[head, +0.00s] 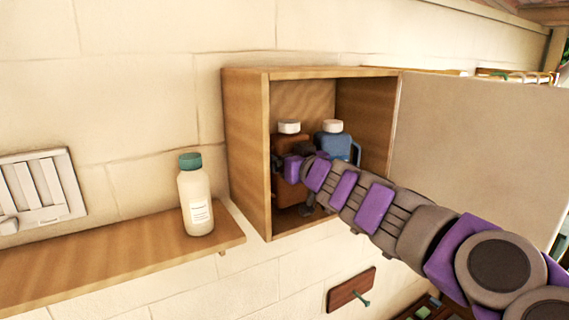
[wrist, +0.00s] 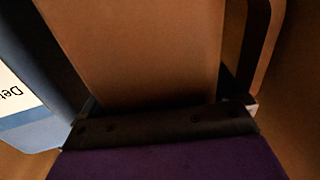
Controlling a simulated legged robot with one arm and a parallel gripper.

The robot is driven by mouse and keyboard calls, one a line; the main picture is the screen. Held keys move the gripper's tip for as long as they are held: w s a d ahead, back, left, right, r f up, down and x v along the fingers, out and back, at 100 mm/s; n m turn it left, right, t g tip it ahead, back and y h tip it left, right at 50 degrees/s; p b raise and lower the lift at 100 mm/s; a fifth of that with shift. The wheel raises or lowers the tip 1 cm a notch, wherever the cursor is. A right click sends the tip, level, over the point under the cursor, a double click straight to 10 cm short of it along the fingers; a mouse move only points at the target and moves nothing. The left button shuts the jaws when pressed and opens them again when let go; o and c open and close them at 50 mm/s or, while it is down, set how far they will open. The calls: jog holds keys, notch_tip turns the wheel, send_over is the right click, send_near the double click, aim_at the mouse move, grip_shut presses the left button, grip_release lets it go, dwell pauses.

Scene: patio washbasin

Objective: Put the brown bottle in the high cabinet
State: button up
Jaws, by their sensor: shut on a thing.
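The brown bottle (head: 291,143) with a white cap is upright inside the open wooden cabinet (head: 247,150) on the wall, toward its left side. My gripper (head: 300,172) reaches into the cabinet and is shut on the brown bottle. In the wrist view the bottle's brown side (wrist: 140,50) fills the middle, close against the gripper (wrist: 165,125), with its handle at the right. The bottle's base is partly hidden, so I cannot tell whether it touches the cabinet floor.
A blue bottle (head: 333,139) with a white cap stands to the right in the cabinet; its label shows in the wrist view (wrist: 15,95). The cabinet door (head: 475,150) is open to the right. A white bottle (head: 196,195) with a green cap stands on the wooden shelf (head: 100,255) at left.

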jog(key=shift+w+a+f, duration=0.1)
jog(key=shift+w+f, duration=0.05)
jog(key=shift+f, duration=0.5)
jog(key=shift+f, duration=0.1)
jog(key=o, duration=1.4)
jog(key=b+v, duration=0.2)
jog(key=v, duration=1)
